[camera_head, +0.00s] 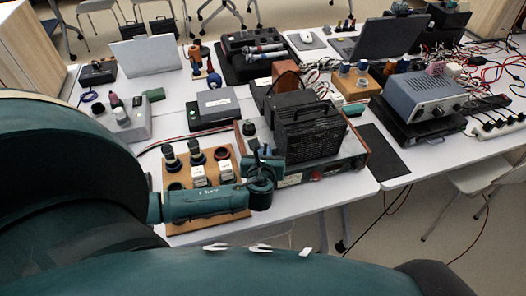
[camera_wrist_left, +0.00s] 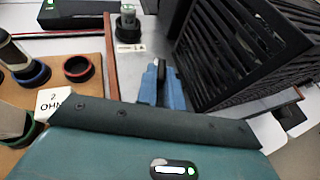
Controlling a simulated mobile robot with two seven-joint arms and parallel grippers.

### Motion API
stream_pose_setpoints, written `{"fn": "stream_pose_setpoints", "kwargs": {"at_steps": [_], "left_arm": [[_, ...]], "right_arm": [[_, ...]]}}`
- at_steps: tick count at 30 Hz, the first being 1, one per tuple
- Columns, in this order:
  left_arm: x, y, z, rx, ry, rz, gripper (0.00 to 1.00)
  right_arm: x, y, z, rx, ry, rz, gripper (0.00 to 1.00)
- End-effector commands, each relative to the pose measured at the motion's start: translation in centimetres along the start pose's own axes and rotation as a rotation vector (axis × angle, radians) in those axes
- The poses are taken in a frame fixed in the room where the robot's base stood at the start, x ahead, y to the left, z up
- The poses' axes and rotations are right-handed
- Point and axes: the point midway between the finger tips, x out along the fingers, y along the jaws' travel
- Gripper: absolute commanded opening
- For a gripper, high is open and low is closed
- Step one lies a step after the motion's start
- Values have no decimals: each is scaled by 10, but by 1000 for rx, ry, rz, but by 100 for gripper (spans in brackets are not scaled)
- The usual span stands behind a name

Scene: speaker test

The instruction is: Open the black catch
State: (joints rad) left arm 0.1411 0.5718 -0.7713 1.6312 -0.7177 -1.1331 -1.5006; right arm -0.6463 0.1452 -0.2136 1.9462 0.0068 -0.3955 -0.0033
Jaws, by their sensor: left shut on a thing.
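My left arm comes in from the left across a wooden board, and its gripper (camera_head: 265,157) is at the left side of a wooden-sided case. In the left wrist view the gripper's blue fingers (camera_wrist_left: 162,88) are shut on a small dark piece, the black catch (camera_wrist_left: 161,69), beside a black slatted cage. The catch is mostly hidden by the fingers, and I cannot make it out in the head view. The black slatted cage (camera_head: 308,128) stands on the wooden-sided case (camera_head: 352,160). My right gripper is not in view.
The wooden board (camera_head: 236,222) with knobs and white labelled blocks lies under my left forearm. A dark round knob (camera_wrist_left: 127,18) stands just beyond the fingers. A grey instrument (camera_head: 424,95) and loose cables are at the right. A bare black mat (camera_head: 383,150) lies right of the case.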

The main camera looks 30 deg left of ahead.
Motion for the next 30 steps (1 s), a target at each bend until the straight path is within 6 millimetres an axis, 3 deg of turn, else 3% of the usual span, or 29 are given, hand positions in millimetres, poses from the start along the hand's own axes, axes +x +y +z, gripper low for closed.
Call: {"fn": "stream_pose_setpoints", "kwargs": {"at_steps": [13, 30], "left_arm": [[1, -6, 2, -103, -3, 245, 0], [2, -5, 3, -122, -7, 295, 0]], "right_arm": [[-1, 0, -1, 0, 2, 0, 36], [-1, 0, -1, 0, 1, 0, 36]]}}
